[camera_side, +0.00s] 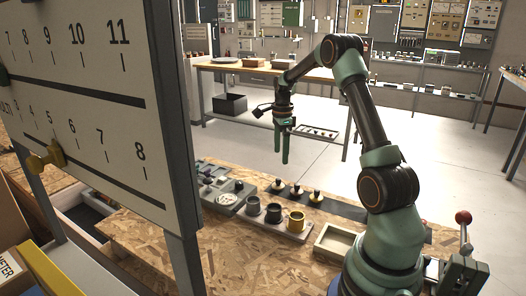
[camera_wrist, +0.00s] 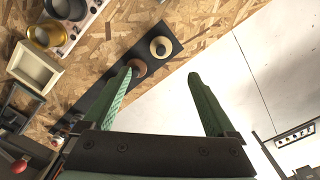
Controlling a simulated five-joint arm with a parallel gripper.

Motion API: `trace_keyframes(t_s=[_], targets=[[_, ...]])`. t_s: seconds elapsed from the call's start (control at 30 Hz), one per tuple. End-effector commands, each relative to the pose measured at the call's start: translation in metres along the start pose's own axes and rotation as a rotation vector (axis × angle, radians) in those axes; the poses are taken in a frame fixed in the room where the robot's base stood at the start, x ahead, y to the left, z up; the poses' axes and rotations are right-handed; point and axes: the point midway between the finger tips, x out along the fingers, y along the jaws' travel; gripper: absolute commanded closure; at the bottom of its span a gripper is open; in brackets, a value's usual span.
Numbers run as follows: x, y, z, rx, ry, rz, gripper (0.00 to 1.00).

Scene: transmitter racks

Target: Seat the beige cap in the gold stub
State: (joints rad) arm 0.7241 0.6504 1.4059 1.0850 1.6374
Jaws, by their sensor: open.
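The beige cap (camera_wrist: 161,47) stands on a dark strip in the wrist view, beyond my left fingertip. In the side view, the leftmost cap (camera_side: 278,185) on the strip seems to be the same one; colours are hard to tell there. The gold stub (camera_side: 296,222) stands upright at the right end of a grey row of stubs and looks open on top. It also shows at the upper left of the wrist view (camera_wrist: 47,35). My gripper (camera_side: 281,150) is open and empty, fingers down, above and apart from the caps. It also shows in the wrist view (camera_wrist: 160,75).
A brown cap (camera_wrist: 138,67) sits beside the beige one, close to my left finger in the picture. Dark stubs (camera_side: 273,212) stand left of the gold one. An empty wooden tray (camera_side: 335,240) lies to the right. A large scale board (camera_side: 100,110) fills the left foreground.

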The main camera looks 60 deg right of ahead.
Motion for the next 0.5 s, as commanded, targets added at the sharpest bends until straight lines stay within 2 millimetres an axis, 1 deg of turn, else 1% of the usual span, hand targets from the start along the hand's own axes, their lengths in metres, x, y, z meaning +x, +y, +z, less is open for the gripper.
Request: trace_keyframes(t_s=[0.03, 0.2, 0.3, 0.5], targets=[[0.009, 0.001, 0.0, 0.001, 0.0, 0.006, 0.09], [0.038, 0.001, 0.001, -0.002, 0.0, 0.005, 0.09], [0.051, 0.001, 0.001, -0.004, 0.0, 0.003, 0.09], [0.064, 0.001, 0.002, -0.005, 0.0, 0.001, 0.09]])
